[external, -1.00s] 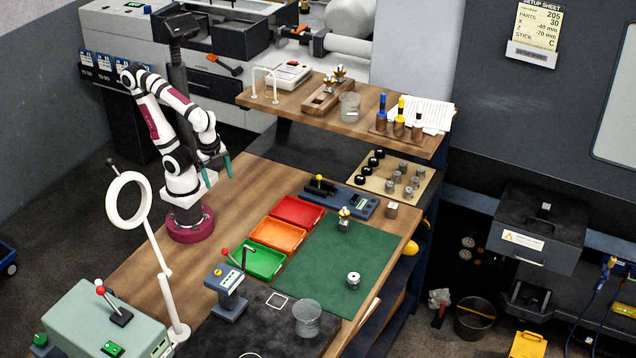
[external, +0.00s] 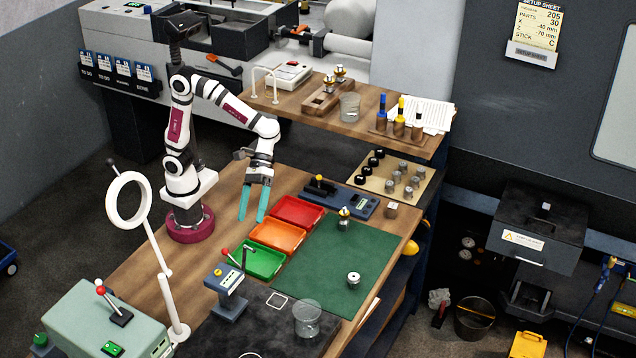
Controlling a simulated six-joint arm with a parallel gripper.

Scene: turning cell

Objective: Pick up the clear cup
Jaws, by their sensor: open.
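A clear cup (external: 307,319) stands upright on the dark mat at the front of the bench. A second clear cup (external: 349,107) stands on the raised wooden shelf at the back. My gripper (external: 253,219) is open and empty, with its teal fingers pointing down. It hangs over the bench to the left of the red and orange trays. It is well apart from both cups, behind and left of the front cup.
Red (external: 298,212), orange (external: 277,236) and green (external: 262,260) trays lie in a row left of the green mat (external: 335,262). A grey lever device (external: 226,285) and a white ring lamp (external: 130,200) stand at the front left. Metal parts sit on the green mat.

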